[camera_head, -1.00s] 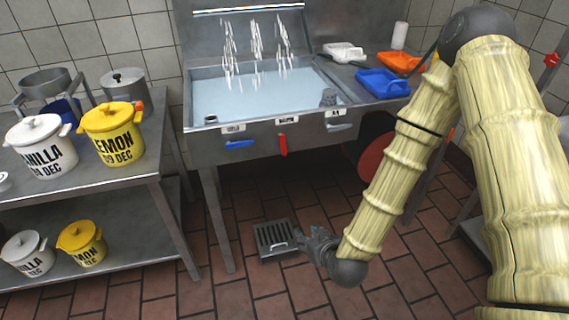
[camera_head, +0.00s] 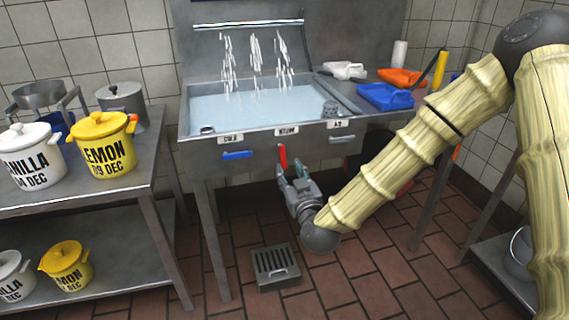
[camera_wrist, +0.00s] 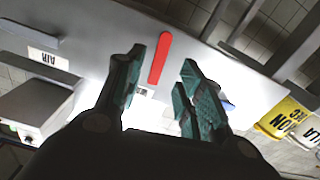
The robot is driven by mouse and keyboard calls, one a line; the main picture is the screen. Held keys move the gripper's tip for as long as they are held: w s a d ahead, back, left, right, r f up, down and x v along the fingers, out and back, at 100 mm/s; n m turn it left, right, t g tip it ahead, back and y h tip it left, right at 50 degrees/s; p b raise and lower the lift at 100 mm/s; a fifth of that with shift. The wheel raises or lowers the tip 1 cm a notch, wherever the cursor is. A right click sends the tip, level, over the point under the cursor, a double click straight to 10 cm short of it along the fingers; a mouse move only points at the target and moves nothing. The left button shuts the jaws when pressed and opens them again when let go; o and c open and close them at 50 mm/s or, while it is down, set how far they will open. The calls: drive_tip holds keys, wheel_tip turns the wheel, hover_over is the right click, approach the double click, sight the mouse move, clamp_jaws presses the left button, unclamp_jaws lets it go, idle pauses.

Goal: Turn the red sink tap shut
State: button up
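The red tap (camera_head: 283,156) is a narrow lever on the front panel of the steel sink (camera_head: 262,135), hanging roughly straight down below the middle label. In the wrist view the red lever (camera_wrist: 160,58) shows between and just beyond the fingertips. My gripper (camera_head: 291,172) is just below and in front of the lever. Its two teal-padded fingers (camera_wrist: 161,78) are apart, with nothing held. I cannot tell whether either finger touches the lever. Several streams of water (camera_head: 256,62) fall into the filled basin.
A blue lever (camera_head: 237,155) is left of the red one and a pale lever (camera_head: 342,139) is right. A blue tray (camera_head: 385,96) and an orange tray (camera_head: 402,77) lie on the right drainboard. A steel table (camera_head: 150,170) with pots stands left. A floor drain (camera_head: 275,267) lies below.

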sight(284, 160)
drive_tip(key=shift+x, duration=3.15)
clamp_jaws()
